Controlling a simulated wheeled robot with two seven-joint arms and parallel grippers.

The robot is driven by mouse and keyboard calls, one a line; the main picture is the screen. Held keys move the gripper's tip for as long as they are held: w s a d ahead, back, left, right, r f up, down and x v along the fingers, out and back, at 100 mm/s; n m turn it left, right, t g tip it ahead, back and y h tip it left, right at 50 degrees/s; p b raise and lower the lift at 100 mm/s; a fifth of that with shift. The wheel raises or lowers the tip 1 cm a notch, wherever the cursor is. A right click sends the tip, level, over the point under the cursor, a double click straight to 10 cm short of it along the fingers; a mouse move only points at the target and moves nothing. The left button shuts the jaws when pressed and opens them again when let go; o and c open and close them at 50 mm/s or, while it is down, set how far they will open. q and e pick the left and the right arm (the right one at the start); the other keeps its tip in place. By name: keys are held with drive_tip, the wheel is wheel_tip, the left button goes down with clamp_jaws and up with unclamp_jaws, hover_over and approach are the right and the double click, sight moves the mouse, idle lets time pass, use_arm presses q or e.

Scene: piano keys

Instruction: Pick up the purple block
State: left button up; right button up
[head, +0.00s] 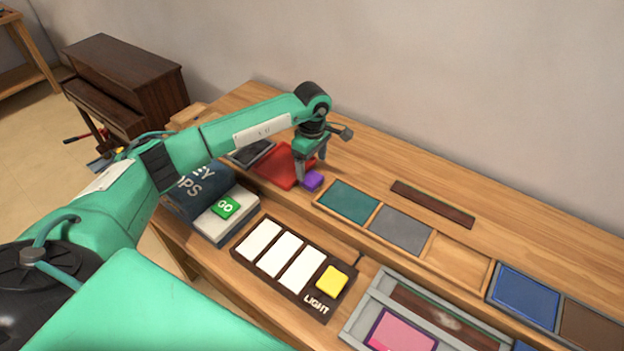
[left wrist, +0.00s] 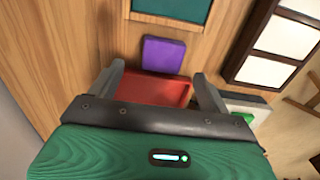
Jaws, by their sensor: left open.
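The purple block (head: 312,181) lies on the wooden table at the near right corner of a red mat (head: 283,168). In the left wrist view the purple block (left wrist: 163,54) sits just ahead of the fingertips, roughly centred between them, with the red mat (left wrist: 155,91) behind it. My left gripper (head: 311,174) is open with its fingers pointing down beside the block. It also shows in the left wrist view (left wrist: 158,69), with nothing between its fingers. My right gripper is not in view.
A teal panel (head: 348,201) and a grey panel (head: 400,229) lie right of the block. A key box with white keys and a yellow LIGHT button (head: 332,280) stands in front. A green GO button (head: 225,207) is at the left. A grey tray (head: 362,313) holds a pink panel.

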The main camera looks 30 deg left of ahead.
sight(312, 178)
use_arm(q)
drive_tip(key=shift+s+d+f+p, duration=0.1)
drive_tip(key=shift+s+f+p, duration=0.05)
drive_tip(key=shift+f+p, duration=0.4)
wheel_tip(312, 178, down, 4)
drive_tip(key=shift+s+r+p, duration=0.1)
drive_tip(key=shift+r+p, duration=0.15)
drive_tip(key=shift+p, duration=0.4)
drive_tip(key=shift+f, duration=0.4)
drive_tip(key=shift+c, duration=0.4)
drive_tip(key=c, duration=1)
